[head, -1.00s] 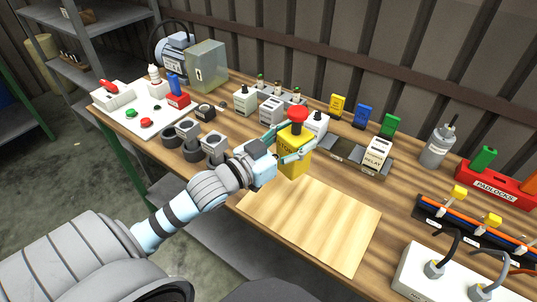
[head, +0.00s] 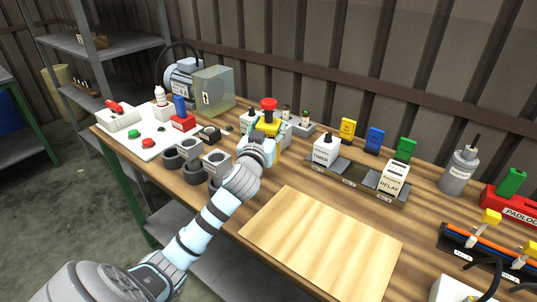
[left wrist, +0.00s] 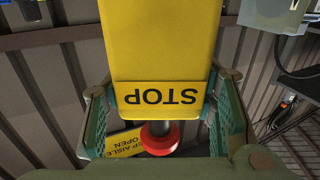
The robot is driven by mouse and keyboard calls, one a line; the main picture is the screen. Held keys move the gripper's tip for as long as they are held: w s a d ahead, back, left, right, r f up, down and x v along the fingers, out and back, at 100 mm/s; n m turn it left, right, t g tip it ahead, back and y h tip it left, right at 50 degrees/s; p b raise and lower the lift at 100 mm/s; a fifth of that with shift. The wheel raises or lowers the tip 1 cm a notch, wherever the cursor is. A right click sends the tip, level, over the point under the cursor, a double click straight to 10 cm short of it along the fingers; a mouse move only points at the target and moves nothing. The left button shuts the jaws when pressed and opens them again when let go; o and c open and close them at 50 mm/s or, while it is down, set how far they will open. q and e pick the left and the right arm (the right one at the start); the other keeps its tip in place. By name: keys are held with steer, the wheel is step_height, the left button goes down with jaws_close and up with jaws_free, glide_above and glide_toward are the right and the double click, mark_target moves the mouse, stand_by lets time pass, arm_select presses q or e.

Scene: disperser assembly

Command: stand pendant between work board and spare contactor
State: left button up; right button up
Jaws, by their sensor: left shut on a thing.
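The pendant (head: 268,125) is a yellow box with a red button on top. In the head view it is upright at the back middle of the table, largely hidden by my left gripper (head: 264,138). In the left wrist view the yellow pendant (left wrist: 160,45), with its STOP label, is between the two fingers of my left gripper (left wrist: 160,112), which is shut on it. The work board (head: 320,240) is a bare pale wooden board at the table's front. White devices (head: 247,119) stand behind the pendant, partly hidden; I cannot tell which is the spare contactor. My right gripper is not in view.
A dark tray (head: 350,181) right of the pendant holds the white TIMER (head: 325,150) and RELAY (head: 393,178) blocks. Grey and dark round-based parts (head: 216,163) stand close left of my arm. Bare table shows between the tray and the work board.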

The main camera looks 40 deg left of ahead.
arm_select(q)
step_height(320, 180, down, 6)
steer(key=shift+f+b, duration=0.1)
steer(key=shift+b, duration=0.85)
steer(key=o, duration=1.6)
steer(key=shift+s, duration=0.1)
steer(key=shift+d, duration=0.1)
steer(key=v, duration=1.2)
steer(key=shift+p, duration=0.45)
